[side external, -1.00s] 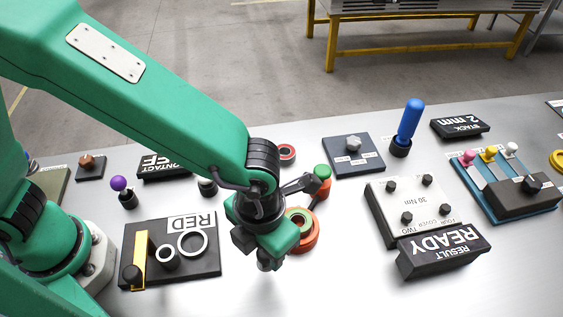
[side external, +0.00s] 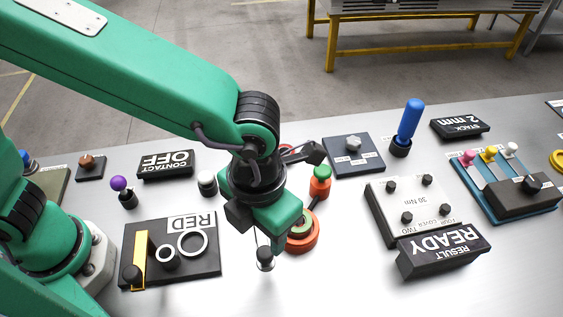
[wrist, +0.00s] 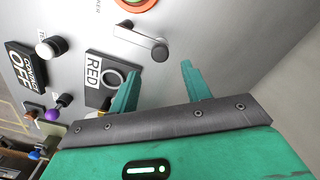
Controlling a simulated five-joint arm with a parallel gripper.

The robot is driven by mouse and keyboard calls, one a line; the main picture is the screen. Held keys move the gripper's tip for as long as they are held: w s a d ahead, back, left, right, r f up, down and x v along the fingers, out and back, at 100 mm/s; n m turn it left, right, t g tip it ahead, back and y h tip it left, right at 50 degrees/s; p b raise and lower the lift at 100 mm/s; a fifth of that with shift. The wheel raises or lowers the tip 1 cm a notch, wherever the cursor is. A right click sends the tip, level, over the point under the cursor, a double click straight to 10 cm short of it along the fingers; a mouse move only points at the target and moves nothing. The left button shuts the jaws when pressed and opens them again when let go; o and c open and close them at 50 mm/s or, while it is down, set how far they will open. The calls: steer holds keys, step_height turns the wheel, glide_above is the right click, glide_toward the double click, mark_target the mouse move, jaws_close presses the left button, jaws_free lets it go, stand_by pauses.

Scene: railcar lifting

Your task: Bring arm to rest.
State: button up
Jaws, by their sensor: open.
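My gripper (side external: 272,218) is above the silver bench, left of the orange ring-shaped base (side external: 303,243). In the wrist view its two green fingers (wrist: 157,70) are spread apart with nothing held between them. A small grey piece with a dark knob (side external: 265,257) stands on the bench just below the gripper. In the wrist view a grey piece with a long arm (wrist: 143,42) lies on the bench beyond the fingertips. The gripper partly hides the orange base in the side view.
A black RED panel (side external: 205,262) with rings is at left. A CONTACT OFF block (side external: 165,165) and a purple knob (side external: 118,184) are behind it. The READY block (side external: 445,250), bolted cover plate (side external: 410,205) and blue handle (side external: 409,122) stand at right. The front bench is clear.

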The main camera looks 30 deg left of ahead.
steer(key=shift+r, duration=0.7)
steer(key=shift+w+a+r+n, duration=0.25)
steer(key=shift+a+n, duration=0.2)
steer(key=shift+n, duration=0.05)
steer(key=w+a+r+n+t+h, duration=0.1)
steer(key=w+a+r+n, duration=0.15)
steer(key=a+n, duration=0.55)
steer(key=w+a+r+n+t, duration=0.15)
steer(key=a+r+n, duration=0.25)
steer(key=a+n, duration=0.4)
steer(key=s+a+r+n+t+y, duration=0.1)
steer(key=s+a+n+t, duration=0.2)
steer(key=a+n, duration=1.2)
steer(key=shift+s+a+r+n, duration=0.25)
steer(key=shift+s+n, duration=0.25)
steer(key=shift+n, duration=2.5)
